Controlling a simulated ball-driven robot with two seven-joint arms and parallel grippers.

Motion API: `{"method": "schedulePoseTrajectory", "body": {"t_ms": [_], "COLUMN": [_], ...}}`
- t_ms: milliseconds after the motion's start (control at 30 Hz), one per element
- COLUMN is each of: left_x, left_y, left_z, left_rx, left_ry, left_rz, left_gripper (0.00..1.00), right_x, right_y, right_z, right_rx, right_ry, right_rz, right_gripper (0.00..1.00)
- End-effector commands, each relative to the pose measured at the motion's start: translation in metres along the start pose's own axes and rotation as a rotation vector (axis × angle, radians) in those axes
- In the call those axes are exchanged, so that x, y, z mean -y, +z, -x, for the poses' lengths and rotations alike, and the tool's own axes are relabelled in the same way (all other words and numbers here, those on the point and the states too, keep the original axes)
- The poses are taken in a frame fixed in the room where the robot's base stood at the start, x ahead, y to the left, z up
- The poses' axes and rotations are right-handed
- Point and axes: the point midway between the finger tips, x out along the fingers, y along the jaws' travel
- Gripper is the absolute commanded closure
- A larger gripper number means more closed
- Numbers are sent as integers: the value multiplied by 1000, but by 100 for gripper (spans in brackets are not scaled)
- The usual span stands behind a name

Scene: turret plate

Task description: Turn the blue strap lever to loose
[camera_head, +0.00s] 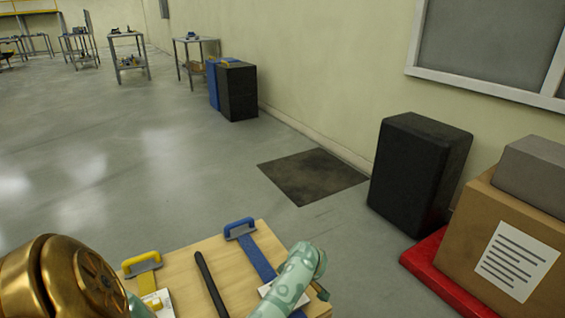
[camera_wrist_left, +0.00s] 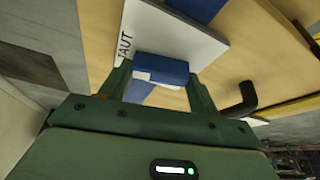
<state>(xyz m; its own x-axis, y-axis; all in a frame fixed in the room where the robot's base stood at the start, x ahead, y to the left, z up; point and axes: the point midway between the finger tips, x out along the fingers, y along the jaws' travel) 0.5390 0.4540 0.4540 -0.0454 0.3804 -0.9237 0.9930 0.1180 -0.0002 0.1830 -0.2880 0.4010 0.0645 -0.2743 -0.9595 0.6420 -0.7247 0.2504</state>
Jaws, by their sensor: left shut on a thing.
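In the left wrist view, the blue strap lever's grip (camera_wrist_left: 160,70) sits between the two green fingers of my left gripper (camera_wrist_left: 158,78), which is shut on it. A white plate (camera_wrist_left: 185,35) marked TAUT lies beside the lever; no other word on it is readable. The blue strap (camera_wrist_left: 195,8) runs beyond the plate on the wooden board (camera_wrist_left: 250,40). In the head view, the blue strap (camera_head: 257,258) runs from a blue handle (camera_head: 240,228) down the board (camera_head: 190,265). One of my teal arm links hides the lever's end there. My right gripper is not in view.
A yellow handle (camera_head: 142,263) with a white plate (camera_head: 158,302) and a black bar (camera_head: 210,285) are to the left on the board. A black case (camera_head: 415,175) and a carton (camera_head: 515,240) on a red base (camera_head: 445,275) stand right. Open floor lies beyond.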

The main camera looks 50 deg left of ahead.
Motion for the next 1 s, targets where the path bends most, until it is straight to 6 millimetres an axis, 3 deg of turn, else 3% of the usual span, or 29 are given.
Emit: {"method": "schedulePoseTrajectory", "body": {"t_ms": [200,433,767,1000], "left_x": [-3,-4,-5,-6], "left_y": [0,0,-1,-1], "left_z": [4,2,-1,-2], "left_rx": [5,4,4,3], "left_ry": [-74,-159,-281,-369], "left_rz": [183,385,676,884], "left_gripper": [61,61,61,61], "right_x": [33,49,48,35], "right_y": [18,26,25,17], "right_z": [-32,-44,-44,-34], "right_rx": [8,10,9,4], "right_ry": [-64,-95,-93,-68], "right_rz": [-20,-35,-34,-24], "right_gripper": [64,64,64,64]}}
